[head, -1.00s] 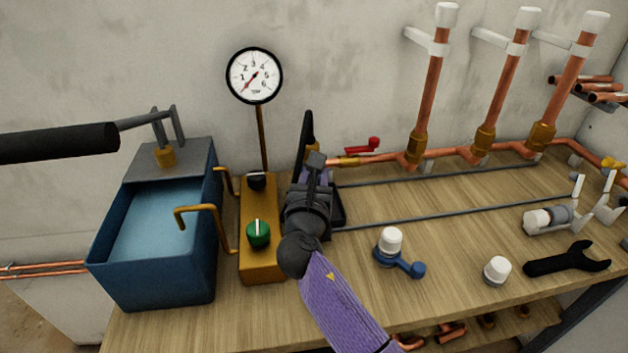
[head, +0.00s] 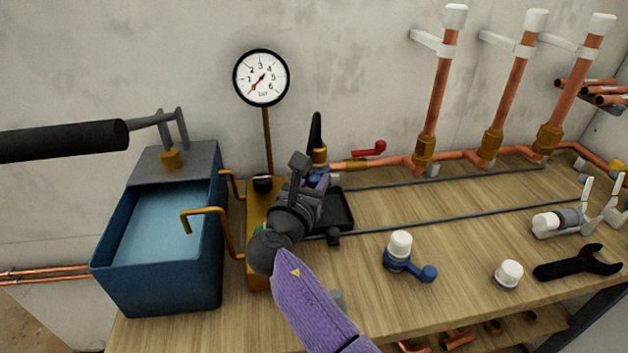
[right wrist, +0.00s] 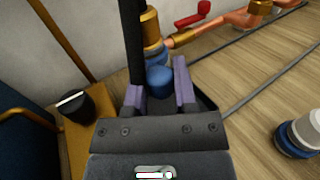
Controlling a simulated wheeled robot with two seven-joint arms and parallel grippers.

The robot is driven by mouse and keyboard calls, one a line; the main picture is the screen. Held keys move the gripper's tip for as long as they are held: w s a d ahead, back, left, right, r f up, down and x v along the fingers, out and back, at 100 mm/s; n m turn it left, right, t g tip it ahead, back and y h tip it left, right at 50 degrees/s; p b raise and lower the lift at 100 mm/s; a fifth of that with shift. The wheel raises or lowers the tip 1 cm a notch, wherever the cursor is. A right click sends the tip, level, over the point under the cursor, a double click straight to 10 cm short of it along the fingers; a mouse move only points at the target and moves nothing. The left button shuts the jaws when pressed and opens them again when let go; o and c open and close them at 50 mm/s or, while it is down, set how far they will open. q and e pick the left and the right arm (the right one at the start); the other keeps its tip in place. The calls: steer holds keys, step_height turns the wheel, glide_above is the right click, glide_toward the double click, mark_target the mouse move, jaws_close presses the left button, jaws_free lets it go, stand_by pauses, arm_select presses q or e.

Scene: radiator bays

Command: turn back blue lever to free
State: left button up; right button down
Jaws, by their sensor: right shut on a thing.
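The blue lever (right wrist: 160,79) shows as a rounded blue end between the two purple fingers of my right gripper (right wrist: 160,92) in the right wrist view. My right gripper is shut on it, just in front of the brass fitting (right wrist: 150,27) at the left end of the copper pipe. In the head view my right gripper (head: 317,184) hides most of the lever; only a little blue (head: 319,170) shows below the brass fitting. A black hose stands upright by the fitting. My left gripper is not in view.
A red lever (head: 369,149) sits on the pipe just right. A black tray (head: 338,209) lies below the fitting. The yellow block with a black knob (head: 262,183) and the blue tank (head: 150,270) stand left. A white-capped blue valve (head: 400,250) stands front right.

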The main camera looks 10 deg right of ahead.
steer(key=shift+f, duration=0.1)
steer(key=shift+c, duration=2.2)
jaws_free()
